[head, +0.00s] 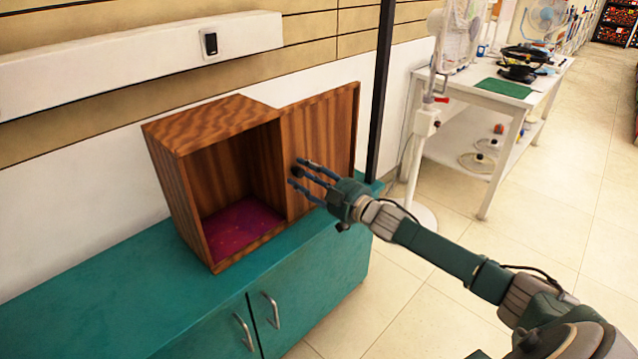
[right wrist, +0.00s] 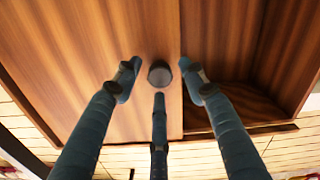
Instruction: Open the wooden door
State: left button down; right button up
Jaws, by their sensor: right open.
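The wooden cabinet (head: 218,117) is a striped brown box on a teal counter. Its wooden door (head: 332,122) stands wide open, swung out to the right of the box, and the inside with its purple-red floor (head: 242,224) is exposed. My right gripper (head: 300,173) is in front of the door, near its hinge-side half in the picture. In the right wrist view its three fingers are spread, with a round dark knob (right wrist: 159,73) on the door between their tips. The fingers do not appear closed on it. My left gripper is not in view.
The teal counter (head: 110,290) has two doors with metal handles (head: 270,310). A dark vertical post (head: 381,90) stands just right of the open door. A white table (head: 500,90) with pans and fans is farther right. The tiled floor is open at right.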

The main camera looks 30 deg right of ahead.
jog(key=v, duration=1.1)
jog(key=shift+s+r, duration=0.1)
jog(key=shift+d, duration=0.1)
